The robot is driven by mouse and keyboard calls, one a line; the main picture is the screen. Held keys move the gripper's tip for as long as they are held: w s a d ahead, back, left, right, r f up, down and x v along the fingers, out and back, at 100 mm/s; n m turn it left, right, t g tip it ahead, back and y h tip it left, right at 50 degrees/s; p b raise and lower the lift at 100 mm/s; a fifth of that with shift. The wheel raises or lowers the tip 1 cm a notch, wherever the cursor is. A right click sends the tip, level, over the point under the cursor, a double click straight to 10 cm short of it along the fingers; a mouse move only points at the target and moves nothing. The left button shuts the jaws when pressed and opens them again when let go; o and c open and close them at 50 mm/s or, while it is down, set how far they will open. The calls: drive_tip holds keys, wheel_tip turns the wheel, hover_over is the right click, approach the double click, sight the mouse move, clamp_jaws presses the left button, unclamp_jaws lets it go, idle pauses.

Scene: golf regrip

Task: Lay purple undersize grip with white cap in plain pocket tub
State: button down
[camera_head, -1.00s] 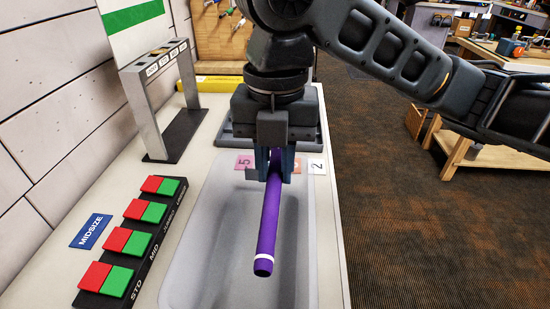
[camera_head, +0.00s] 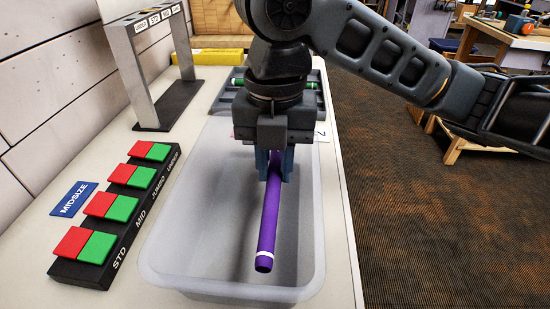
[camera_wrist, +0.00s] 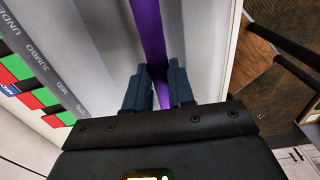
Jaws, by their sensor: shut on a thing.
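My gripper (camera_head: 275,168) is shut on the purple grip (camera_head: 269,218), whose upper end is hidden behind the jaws. The grip slants down toward the camera, with a white ring near its purple lower end. In the wrist view the purple grip (camera_wrist: 148,28) runs between my two fingers (camera_wrist: 160,85). The translucent grey tub (camera_head: 160,262) stands on the bench below. The grip appears over or inside its opening; I cannot tell how far it is above the floor of the tub. No other grip shows in the tub.
A dark tray (camera_head: 228,98) with green items lies behind the tub, partly hidden by my arm. Left stand a red-and-green block row (camera_head: 115,220), a blue MIDSIZE sign (camera_head: 73,198) and a grey rack (camera_head: 125,68). A yellow bar (camera_head: 205,56) lies behind. The bench's right edge is close to the tub.

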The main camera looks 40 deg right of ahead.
idle(0.4)
drive_tip(key=c, duration=0.9)
unclamp_jaws()
drive_tip(key=shift+r, duration=0.1)
drive_tip(key=shift+r+p, duration=4.45)
drive_tip(key=shift+r, duration=0.5)
